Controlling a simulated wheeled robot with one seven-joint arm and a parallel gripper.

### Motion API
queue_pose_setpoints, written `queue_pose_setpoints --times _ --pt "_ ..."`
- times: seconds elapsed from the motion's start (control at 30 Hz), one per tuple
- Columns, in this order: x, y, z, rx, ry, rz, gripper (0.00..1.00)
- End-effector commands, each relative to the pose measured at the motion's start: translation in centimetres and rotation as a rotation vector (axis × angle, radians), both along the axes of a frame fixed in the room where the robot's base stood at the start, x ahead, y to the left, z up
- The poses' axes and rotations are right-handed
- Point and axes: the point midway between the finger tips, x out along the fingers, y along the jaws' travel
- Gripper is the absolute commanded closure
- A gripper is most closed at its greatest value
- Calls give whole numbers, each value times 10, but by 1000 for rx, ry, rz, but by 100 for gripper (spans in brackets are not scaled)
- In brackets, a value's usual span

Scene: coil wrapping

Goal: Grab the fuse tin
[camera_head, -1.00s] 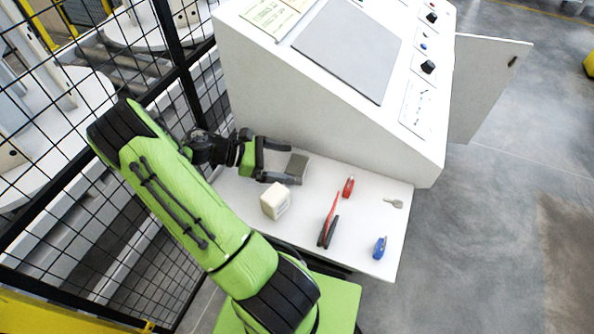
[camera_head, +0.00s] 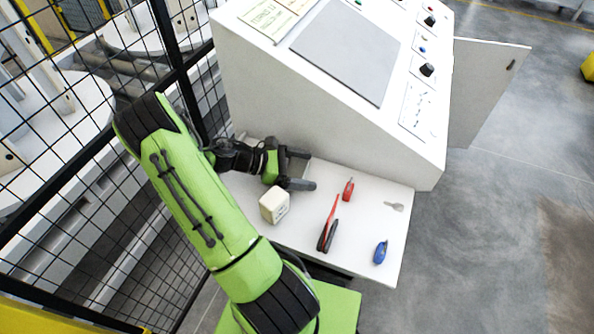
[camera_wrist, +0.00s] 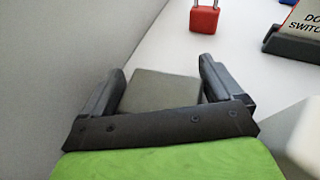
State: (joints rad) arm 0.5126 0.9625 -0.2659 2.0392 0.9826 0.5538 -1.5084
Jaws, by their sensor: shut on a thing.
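The fuse tin, which I take to be the flat grey box (camera_wrist: 162,90), lies between the two dark fingers of my gripper (camera_wrist: 162,88) in the wrist view. My gripper (camera_head: 299,169) is shut on it, a finger along each side. In the head view the gripper is low over the white shelf, close to the front of the console, and the tin is not plainly visible there. I cannot tell whether the tin touches the shelf.
The white console (camera_head: 300,110) rises behind; a black mesh fence (camera_head: 90,180) is at left.

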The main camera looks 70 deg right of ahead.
Motion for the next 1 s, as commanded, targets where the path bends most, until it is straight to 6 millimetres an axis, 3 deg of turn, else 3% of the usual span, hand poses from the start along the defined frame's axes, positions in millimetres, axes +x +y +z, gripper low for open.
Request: queue_pose_setpoints --times 0.17,0.37,0.9,1.0 --pt "0 0 4 -1 1 0 43" --pt "1 0 35 -4 -2 0 43" --pt "1 0 218 -5 -4 0 43" --pt "1 0 245 -4 -3 1 43"
